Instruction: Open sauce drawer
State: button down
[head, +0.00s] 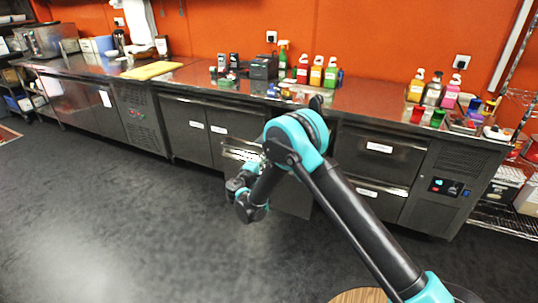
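Several labelled drawer and door fronts line the steel counter, but their labels are too small to read, so I cannot tell which is the sauce drawer. An upper drawer (365,157) and a lower drawer (383,203) right of my arm look shut. Left of my arm, two panels (188,133) carry white labels and look shut. My gripper (246,157) is low in front of the counter's middle section, close to a bright metal edge there. My arm hides much of that section. I cannot make out the fingers or whether they touch anything.
The countertop (350,95) holds several sauce bottles (316,72), more bottles (433,90) at the right, small coloured containers, and a yellow board (152,70). A wire shelf (505,220) stands at the right. The dark floor (120,220) in front is clear at the left.

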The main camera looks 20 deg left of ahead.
jog(key=shift+s, duration=0.25)
jog(key=c, duration=1.8)
grip_release()
jog(key=s, duration=1.2)
jog(key=shift+a, duration=0.2)
